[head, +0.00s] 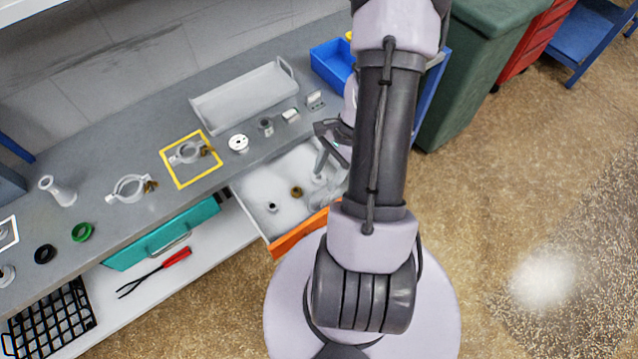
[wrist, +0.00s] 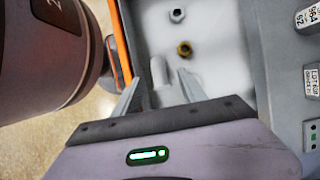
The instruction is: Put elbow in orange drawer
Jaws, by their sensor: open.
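The orange drawer (head: 300,233) is pulled out under the bench, with its pale inside showing; its orange front edge (wrist: 117,58) also shows in the wrist view. My gripper (head: 324,158) is over the right part of the drawer, pointing down into it. In the wrist view its two fingers (wrist: 159,78) are apart. A pale grey elbow (wrist: 160,70) shows between and just beyond the fingertips, over the drawer's floor. I cannot tell whether it touches the floor.
A teal drawer (head: 165,238) is to the left.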

